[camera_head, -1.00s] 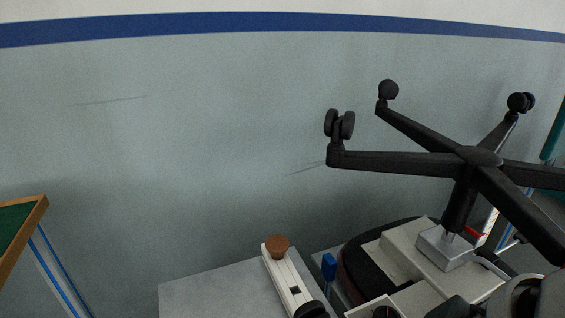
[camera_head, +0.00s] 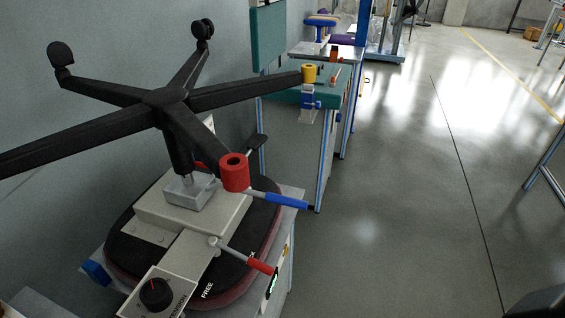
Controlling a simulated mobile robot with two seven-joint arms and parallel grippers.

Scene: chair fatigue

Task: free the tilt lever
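An upturned office chair rests on its dark seat (camera_head: 122,240), with its black star base (camera_head: 165,100) in the air. A grey lever with a red grip (camera_head: 260,265) runs from a pivot on the pale seat mechanism (camera_head: 218,205) toward the lower right. A "FREE" label (camera_head: 207,290) lies below it; the lever partly covers another label, ending in "CK", and points close to it. A second lever with a blue grip (camera_head: 285,201) sticks out to the right, above. Neither of my grippers shows in the head view.
A black knob (camera_head: 155,293) sits on the mechanism's near end. A red cylinder (camera_head: 235,172) and a yellow one (camera_head: 309,72) are at two base-leg ends; the other two visible ends carry black casters. A teal-topped bench (camera_head: 285,97) stands behind. Open floor (camera_head: 400,220) lies right.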

